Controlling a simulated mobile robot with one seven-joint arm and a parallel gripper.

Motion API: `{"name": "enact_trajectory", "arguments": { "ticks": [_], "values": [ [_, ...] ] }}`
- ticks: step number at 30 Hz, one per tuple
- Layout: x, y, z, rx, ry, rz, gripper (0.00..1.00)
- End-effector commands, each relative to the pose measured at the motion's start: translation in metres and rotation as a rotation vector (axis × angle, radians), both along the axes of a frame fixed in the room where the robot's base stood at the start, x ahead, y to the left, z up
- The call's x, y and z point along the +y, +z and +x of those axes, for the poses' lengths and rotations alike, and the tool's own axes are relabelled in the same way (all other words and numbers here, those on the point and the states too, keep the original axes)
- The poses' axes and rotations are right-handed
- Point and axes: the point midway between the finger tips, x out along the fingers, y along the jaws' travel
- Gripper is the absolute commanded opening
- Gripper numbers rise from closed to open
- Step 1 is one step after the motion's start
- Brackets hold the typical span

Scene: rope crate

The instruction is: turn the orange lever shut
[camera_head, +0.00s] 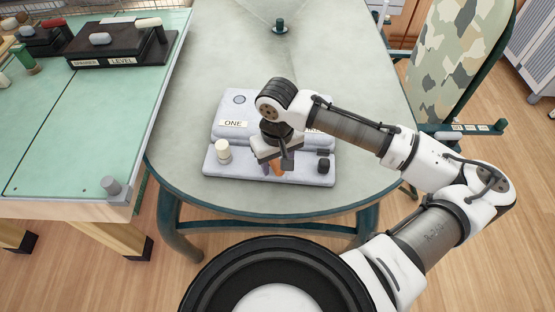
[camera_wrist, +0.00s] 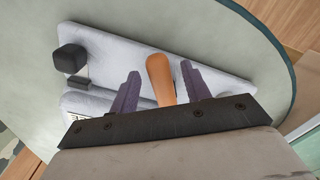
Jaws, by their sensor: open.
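The orange lever (camera_wrist: 160,78) stands out from a pale grey panel box (camera_head: 225,166) on the table. In the wrist view the lever lies between the two purple fingers of my gripper (camera_wrist: 159,82), nearer the right one, with gaps on both sides. My gripper (camera_head: 273,168) is open and points down over the front part of the box. In the head view only a small orange part of the lever (camera_head: 278,168) shows below the gripper. The lever's base is hidden in both views.
A cream knob (camera_head: 223,150) is on the box's left and a black knob (camera_head: 323,166) on its right; the black knob also shows in the wrist view (camera_wrist: 70,58). A label reads ONE. The grey table (camera_head: 190,110) is clear around the box. A green table (camera_head: 90,120) stands left.

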Motion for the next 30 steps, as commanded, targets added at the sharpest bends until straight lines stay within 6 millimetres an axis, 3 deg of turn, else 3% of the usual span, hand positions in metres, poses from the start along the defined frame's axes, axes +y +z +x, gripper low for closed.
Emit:
{"name": "enact_trajectory", "arguments": {
  "ticks": [8, 19, 30],
  "values": [
    [-0.0001, -0.0015, 0.0000, 0.000, 0.000, 0.000, 0.47],
    [0.0000, -0.0012, 0.0000, 0.000, 0.000, 0.000, 0.00],
    [-0.0012, -0.0010, 0.0006, 0.000, 0.024, 0.000, 0.00]
  ]
}}
